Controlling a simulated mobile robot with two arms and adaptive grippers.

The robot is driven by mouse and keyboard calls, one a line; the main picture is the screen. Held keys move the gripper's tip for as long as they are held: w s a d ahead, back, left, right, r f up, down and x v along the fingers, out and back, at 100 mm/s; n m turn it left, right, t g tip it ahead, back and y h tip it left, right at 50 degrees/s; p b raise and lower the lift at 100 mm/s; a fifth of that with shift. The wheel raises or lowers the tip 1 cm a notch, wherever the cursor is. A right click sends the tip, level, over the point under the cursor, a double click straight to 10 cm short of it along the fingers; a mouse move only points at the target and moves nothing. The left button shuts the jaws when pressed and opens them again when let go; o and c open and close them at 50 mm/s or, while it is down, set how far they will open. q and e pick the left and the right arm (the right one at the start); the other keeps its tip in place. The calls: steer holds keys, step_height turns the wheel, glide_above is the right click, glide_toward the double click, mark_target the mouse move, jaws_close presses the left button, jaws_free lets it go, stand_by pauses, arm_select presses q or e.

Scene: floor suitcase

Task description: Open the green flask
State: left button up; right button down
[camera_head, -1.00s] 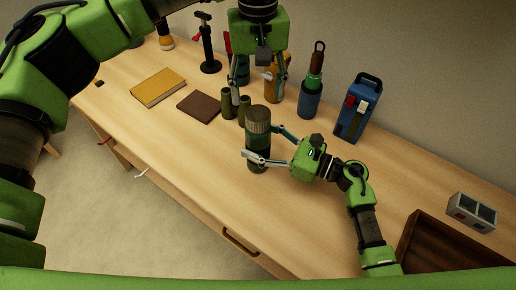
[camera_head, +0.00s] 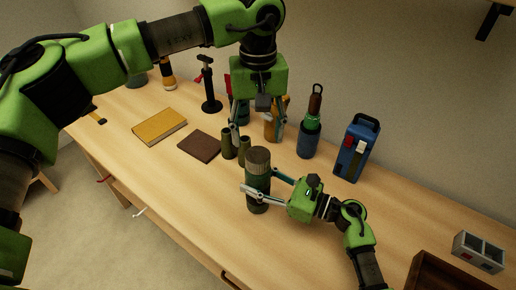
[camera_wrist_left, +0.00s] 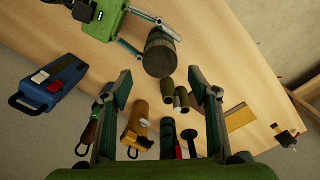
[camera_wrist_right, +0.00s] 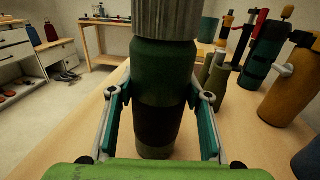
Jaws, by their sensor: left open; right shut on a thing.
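The green flask (camera_head: 257,190) stands upright on the bench, with a ribbed grey-brown cap (camera_head: 258,160) on its top. My right gripper (camera_head: 259,182) is shut on the flask body, with one finger on each side below the cap. The right wrist view shows the dark green body (camera_wrist_right: 165,75) between the fingers and the lower part of the cap (camera_wrist_right: 165,18). My left gripper (camera_head: 255,140) is open and empty, pointing down above the bench behind the flask. In the left wrist view the cap (camera_wrist_left: 160,55) shows beyond the open fingers.
An orange bottle (camera_head: 273,128), a green bottle in a blue holder (camera_head: 309,138) and a blue case (camera_head: 356,150) stand further back. A brown book (camera_head: 200,145) and yellow book (camera_head: 159,125) lie left.

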mark_target(258, 155)
arm_select(q)
step_height(258, 155, down, 8)
steer(key=shift+f, duration=0.1)
steer(key=c, duration=1.1)
steer(key=n, duration=0.7)
steer(key=shift+c, duration=0.2)
steer(key=n, duration=1.7)
steer(key=shift+n, duration=0.4)
steer(key=n, duration=0.6)
steer(key=shift+r, duration=0.2)
steer(key=n, duration=0.5)
steer(key=shift+r, duration=0.15)
steer(key=shift+r, duration=0.95)
